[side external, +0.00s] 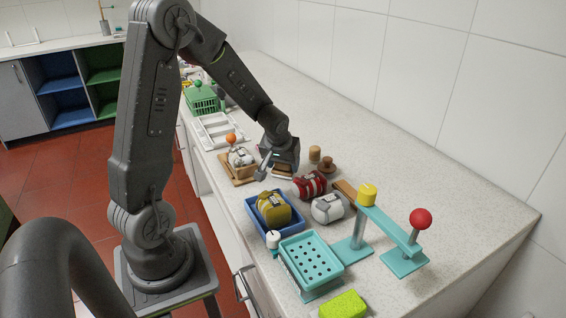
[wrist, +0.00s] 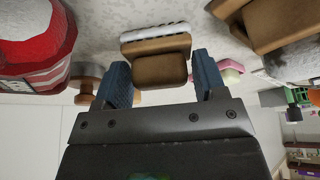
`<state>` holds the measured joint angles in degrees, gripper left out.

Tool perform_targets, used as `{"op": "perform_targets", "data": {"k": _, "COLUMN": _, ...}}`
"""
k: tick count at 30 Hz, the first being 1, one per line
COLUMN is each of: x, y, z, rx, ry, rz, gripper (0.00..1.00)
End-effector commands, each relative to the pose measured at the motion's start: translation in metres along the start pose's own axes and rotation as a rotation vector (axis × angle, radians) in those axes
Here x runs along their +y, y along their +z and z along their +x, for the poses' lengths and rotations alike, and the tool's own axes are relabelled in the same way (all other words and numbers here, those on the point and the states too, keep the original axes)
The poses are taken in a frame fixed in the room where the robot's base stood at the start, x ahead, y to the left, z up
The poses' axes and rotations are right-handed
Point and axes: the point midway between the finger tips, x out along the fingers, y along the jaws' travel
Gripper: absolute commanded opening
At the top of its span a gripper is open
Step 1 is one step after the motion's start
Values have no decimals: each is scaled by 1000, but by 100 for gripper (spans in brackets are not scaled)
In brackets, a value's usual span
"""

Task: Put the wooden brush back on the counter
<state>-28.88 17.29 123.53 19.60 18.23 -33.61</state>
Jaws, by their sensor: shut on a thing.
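The wooden brush (wrist: 160,68) has a brown wooden body and a strip of white bristles. In the wrist view it sits between the two blue-padded fingers of my gripper (wrist: 160,76), which is shut on it. In the side external view my gripper (side external: 274,168) is low over the counter (side external: 440,195), and the brush (side external: 283,171) is partly hidden by it. The bristles face away from the wrist, toward the counter. I cannot tell whether they touch it.
A wooden tray (side external: 240,178) with a white jar and orange ball stands left of my gripper. A red jar (side external: 309,185) and brown wooden pieces (side external: 327,164) stand to the right. A blue tray (side external: 262,228) with a yellow jar is nearer. The counter toward the wall is clear.

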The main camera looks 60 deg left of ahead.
Motion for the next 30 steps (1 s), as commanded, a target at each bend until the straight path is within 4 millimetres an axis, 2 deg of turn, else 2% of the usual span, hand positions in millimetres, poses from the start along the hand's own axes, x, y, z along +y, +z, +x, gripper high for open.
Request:
{"op": "perform_targets", "data": {"k": 6, "x": 0, "y": 1, "z": 3, "rx": -1, "ry": 0, "rz": 0, "gripper": 39}}
{"op": "perform_targets", "data": {"k": 7, "x": 0, "y": 1, "z": 3, "rx": 0, "ry": 0, "rz": 0, "gripper": 68}}
{"op": "perform_targets", "data": {"k": 14, "x": 0, "y": 1, "z": 2, "rx": 0, "ry": -1, "rz": 0, "gripper": 90}}
{"op": "perform_targets", "data": {"k": 23, "x": 0, "y": 0, "z": 0, "rx": 1, "ry": 0, "rz": -1, "gripper": 90}}
{"op": "perform_targets", "data": {"k": 26, "x": 0, "y": -1, "z": -9, "rx": 3, "ry": 0, "rz": -1, "gripper": 90}}
{"op": "perform_targets", "data": {"k": 30, "x": 0, "y": -1, "z": -32, "rx": 6, "ry": 1, "rz": -1, "gripper": 90}}
